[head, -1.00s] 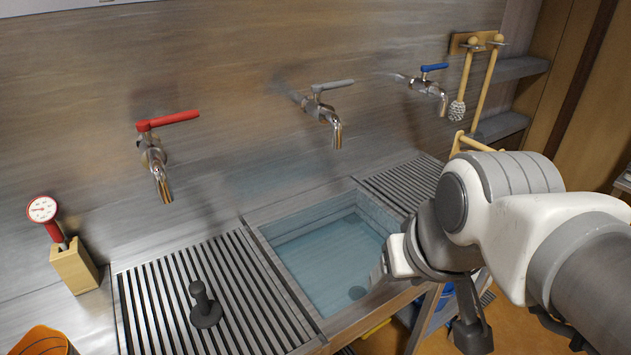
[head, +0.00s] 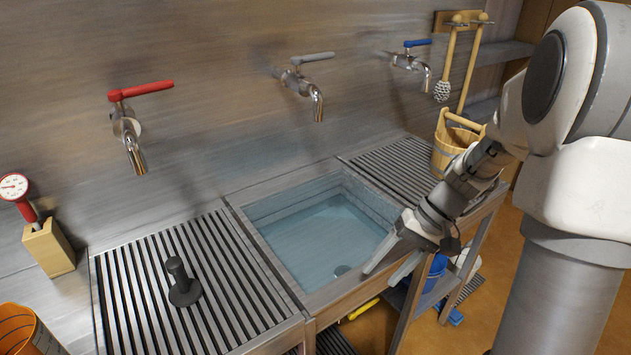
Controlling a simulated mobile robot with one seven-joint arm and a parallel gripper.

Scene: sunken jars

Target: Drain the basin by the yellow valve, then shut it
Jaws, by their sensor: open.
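A yellow bar (head: 364,309), which looks like the valve's handle, shows below the basin's front edge. Whether the valve is open or shut I cannot tell. My gripper (head: 381,276) is open and empty at the basin's front right edge, fingers pointing down and left, above and right of the yellow bar. The valve's body is hidden under the counter.
Red (head: 140,90), grey (head: 312,58) and blue (head: 418,43) handled taps line the back wall. A dark plug (head: 182,285) stands on the left slatted board (head: 235,310). A wooden bucket (head: 452,145) stands on the right board. A blue bucket (head: 436,266) is below.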

